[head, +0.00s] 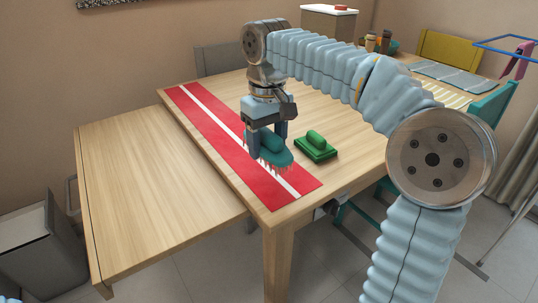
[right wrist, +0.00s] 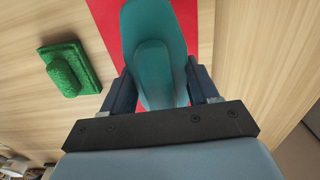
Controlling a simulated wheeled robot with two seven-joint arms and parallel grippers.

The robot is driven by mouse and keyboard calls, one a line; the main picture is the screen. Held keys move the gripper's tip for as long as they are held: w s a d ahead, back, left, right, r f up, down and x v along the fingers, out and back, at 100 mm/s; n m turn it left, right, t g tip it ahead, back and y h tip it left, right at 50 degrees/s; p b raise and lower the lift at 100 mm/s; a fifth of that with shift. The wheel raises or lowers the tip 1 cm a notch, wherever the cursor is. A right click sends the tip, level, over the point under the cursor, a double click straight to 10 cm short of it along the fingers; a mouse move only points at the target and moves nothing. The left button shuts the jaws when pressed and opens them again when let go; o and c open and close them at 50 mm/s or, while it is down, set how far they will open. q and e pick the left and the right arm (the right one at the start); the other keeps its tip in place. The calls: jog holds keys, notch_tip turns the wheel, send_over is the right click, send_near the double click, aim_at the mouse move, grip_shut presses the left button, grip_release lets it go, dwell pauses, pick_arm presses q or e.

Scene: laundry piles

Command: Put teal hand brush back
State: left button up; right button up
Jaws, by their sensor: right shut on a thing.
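The teal hand brush (head: 275,155) is between the fingers of my right gripper (head: 267,140), over the red runner with a white stripe (head: 215,134). Its bristles point down; I cannot tell whether they touch the runner. In the right wrist view the teal brush (right wrist: 154,60) lies between the two dark fingers of my right gripper (right wrist: 160,88), which is shut on its raised handle. My left gripper is not in view.
A green brush-like block (head: 316,147) sits on the wooden table (head: 330,115) just right of the held brush; it also shows in the right wrist view (right wrist: 68,70). A lower wooden leaf (head: 150,180) is clear at the left. Placemats (head: 455,77) lie at the far right.

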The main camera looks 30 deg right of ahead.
aim_at(269, 127)
jog(key=f, duration=0.3)
jog(key=w+d+f, duration=0.1)
jog(key=shift+f, duration=0.25)
jog(key=shift+f+b, duration=0.2)
jog(key=shift+b, duration=0.1)
jog(key=o, duration=1)
jog(key=shift+a, duration=0.1)
jog(key=shift+r, duration=0.1)
notch_tip(269, 127, up, 12)
jog(key=shift+s+r+p, duration=0.1)
jog(key=shift+r+p, duration=0.05)
jog(key=shift+p, duration=1.05)
